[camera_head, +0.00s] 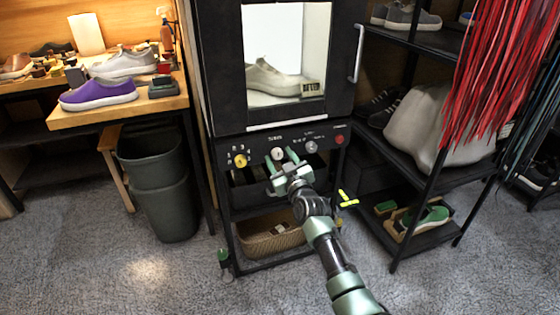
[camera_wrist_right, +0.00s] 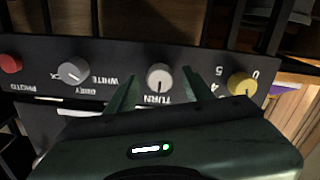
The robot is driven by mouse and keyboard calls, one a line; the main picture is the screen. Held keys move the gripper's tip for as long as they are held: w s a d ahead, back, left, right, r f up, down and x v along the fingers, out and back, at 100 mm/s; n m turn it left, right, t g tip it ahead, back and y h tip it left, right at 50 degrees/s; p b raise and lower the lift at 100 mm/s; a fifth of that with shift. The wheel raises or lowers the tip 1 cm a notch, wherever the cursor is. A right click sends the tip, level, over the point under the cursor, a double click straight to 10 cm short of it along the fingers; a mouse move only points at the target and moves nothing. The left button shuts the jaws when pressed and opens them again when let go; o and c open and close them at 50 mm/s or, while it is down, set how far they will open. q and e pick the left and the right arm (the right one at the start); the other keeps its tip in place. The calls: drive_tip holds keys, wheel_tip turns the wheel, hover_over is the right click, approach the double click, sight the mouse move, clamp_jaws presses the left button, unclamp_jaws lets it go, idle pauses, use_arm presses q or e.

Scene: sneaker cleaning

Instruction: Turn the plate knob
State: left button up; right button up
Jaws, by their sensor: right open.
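The plate knob is the pale round knob (camera_head: 277,154) marked TURN, in the middle of the black control panel under the booth. My right gripper (camera_head: 281,162) is open in front of the panel. Its two green fingers lie one on each side of the knob, with a gap to each. I cannot tell whether the tips reach past the knob's face. My left gripper is not in view.
A yellow knob (camera_head: 240,160) is left of the plate knob. A grey knob (camera_head: 311,147) and a red button (camera_head: 339,139) are to the right. A grey sneaker (camera_head: 275,79) stands in the lit booth above. A wicker basket (camera_head: 262,240) sits below.

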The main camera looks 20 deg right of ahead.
clamp_jaws()
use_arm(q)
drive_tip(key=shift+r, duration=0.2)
use_arm(e)
drive_tip(key=shift+m, duration=0.3)
drive_tip(key=m+p, duration=0.1)
drive_tip(key=m, duration=0.2)
drive_tip(key=shift+m+p, duration=0.3)
drive_tip(key=shift+p, duration=0.05)
drive_tip(key=shift+m, duration=0.8)
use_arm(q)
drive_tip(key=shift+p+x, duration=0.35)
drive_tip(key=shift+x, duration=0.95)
use_arm(e)
drive_tip(key=shift+m, duration=1.7)
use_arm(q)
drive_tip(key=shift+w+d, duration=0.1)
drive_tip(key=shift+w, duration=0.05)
